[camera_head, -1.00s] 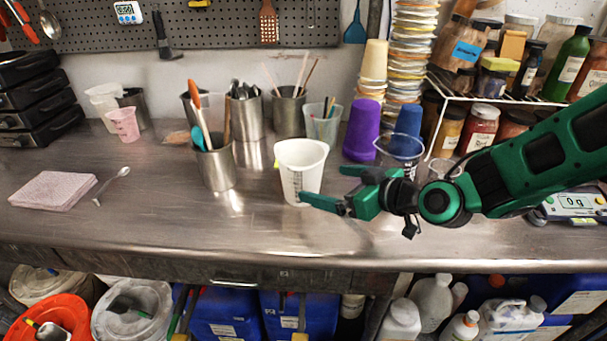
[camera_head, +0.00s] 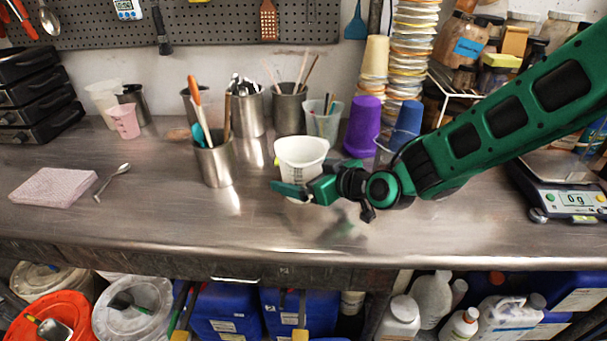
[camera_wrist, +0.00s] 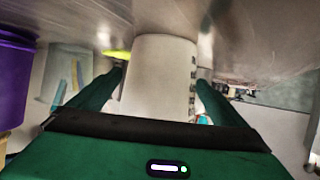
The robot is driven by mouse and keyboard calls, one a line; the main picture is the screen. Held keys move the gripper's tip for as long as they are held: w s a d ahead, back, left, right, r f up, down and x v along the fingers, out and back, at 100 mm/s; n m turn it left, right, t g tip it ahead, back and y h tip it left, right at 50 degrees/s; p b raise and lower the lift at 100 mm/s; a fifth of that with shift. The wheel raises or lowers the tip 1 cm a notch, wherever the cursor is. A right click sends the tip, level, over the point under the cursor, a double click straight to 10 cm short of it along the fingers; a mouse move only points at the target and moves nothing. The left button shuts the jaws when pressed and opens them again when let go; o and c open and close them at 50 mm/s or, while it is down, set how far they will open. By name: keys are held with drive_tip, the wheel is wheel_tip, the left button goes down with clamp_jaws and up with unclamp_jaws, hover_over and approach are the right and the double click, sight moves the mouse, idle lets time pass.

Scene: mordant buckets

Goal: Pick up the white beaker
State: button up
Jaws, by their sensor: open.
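The white beaker (camera_head: 301,152) stands upright on the metal bench in the head view, its lower part hidden behind my gripper. My green gripper (camera_head: 290,189) is low over the bench, in front of the beaker in that view. In the wrist view the beaker (camera_wrist: 162,80) lies between my two open fingers (camera_wrist: 158,92), one on each side. Printed marks run along its right side. A gap shows beside the left finger; I cannot tell whether the right finger touches it.
A steel pot of utensils (camera_head: 215,163) stands left of the beaker. Purple cups (camera_head: 362,128) and blue cups (camera_head: 408,118) stand to the right, behind my arm. A scale (camera_head: 568,190) sits at far right. The bench front is clear.

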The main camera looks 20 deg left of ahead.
drive_tip(key=c, duration=1.5)
drive_tip(key=shift+c, duration=1.3)
drive_tip(key=shift+r, duration=0.3)
